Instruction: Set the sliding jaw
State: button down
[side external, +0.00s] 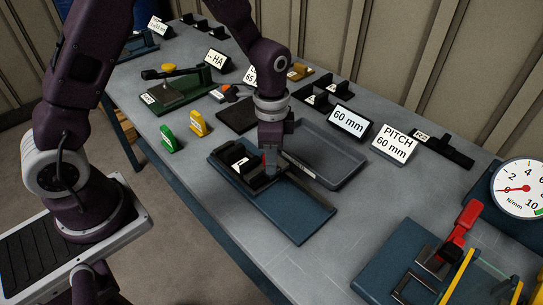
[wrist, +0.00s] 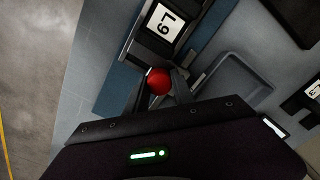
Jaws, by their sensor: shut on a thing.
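The sliding-jaw fixture has a blue base plate (side external: 300,214) lying on the grey bench, with black blocks (side external: 232,158) at its upper left end. The base plate also shows in the wrist view (wrist: 113,94). My gripper (side external: 270,168) points down over the fixture, its fingers at the black jaw. In the wrist view, a round red knob (wrist: 159,81) sits between the fingertips, and my gripper is shut on it. In the side view the fingers and blocks hide most of the knob. A white label (wrist: 164,18) with black characters stands beyond the knob.
A grey tray (side external: 335,165) lies close behind the fixture. Signs reading 60 mm (side external: 348,122) and PITCH 60 mm (side external: 393,143) stand behind it. A dial gauge (side external: 522,188) and red-handled press (side external: 460,228) are at right. Green (side external: 168,138) and yellow (side external: 198,123) pieces stand at left.

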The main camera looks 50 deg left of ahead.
jog(key=shift+d, duration=0.1)
jog(key=d, duration=0.6)
jog(key=shift+d, duration=0.4)
jog(key=c, duration=1.1)
grip_release()
jog(key=shift+o, duration=0.2)
notch_tip(320, 180, up, 7)
jog(key=shift+r, duration=0.1)
